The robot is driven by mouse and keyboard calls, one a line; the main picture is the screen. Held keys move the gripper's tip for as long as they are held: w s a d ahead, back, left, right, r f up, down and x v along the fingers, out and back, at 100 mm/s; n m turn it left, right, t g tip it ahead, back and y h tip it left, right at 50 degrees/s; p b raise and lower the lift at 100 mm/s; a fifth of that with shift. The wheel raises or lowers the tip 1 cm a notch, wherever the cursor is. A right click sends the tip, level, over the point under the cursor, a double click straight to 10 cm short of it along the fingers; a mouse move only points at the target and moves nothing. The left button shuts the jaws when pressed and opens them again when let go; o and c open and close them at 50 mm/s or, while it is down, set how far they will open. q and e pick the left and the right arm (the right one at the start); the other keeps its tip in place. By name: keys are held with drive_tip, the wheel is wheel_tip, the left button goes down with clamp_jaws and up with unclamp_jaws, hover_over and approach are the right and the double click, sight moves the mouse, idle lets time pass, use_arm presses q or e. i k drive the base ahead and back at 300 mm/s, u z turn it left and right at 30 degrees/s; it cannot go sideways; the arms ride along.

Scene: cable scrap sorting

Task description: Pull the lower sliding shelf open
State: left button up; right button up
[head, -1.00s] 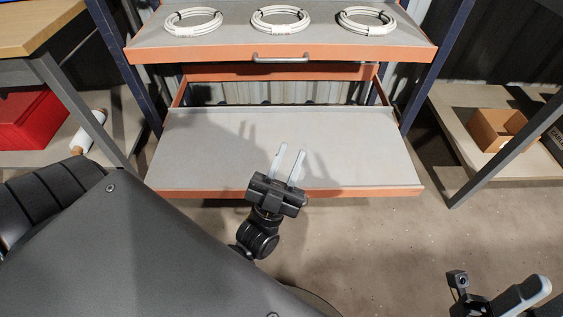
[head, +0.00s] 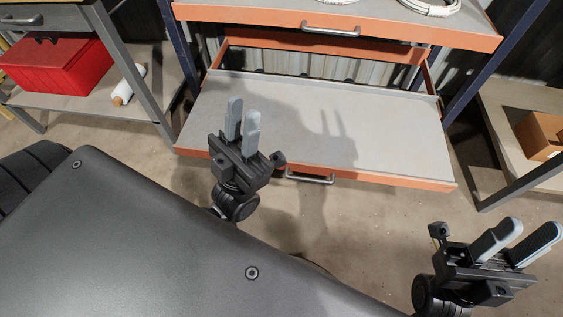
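The lower sliding shelf (head: 385,135) is a grey tray with an orange front edge. It is extended out toward me beneath the upper shelf, and its surface is empty. Its metal handle (head: 310,178) shows at the middle of the front edge. My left gripper (head: 243,118) is open and empty; in the picture it overlaps the shelf's left front part, left of the handle and apart from it. My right gripper (head: 520,240) is open and empty at the lower right, over the floor, away from the shelf.
The upper shelf (head: 400,30) with its own handle (head: 330,28) carries white cable coils (head: 430,6). A red box (head: 58,66) and a white roll (head: 128,86) lie on a low shelf at left. A cardboard box (head: 543,135) stands at right. Floor in front is clear.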

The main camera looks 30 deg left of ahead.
sight(333, 129)
drive_tip(key=u, duration=0.85)
drive_tip(key=k, duration=0.8)
drive_tip(key=z, duration=1.5)
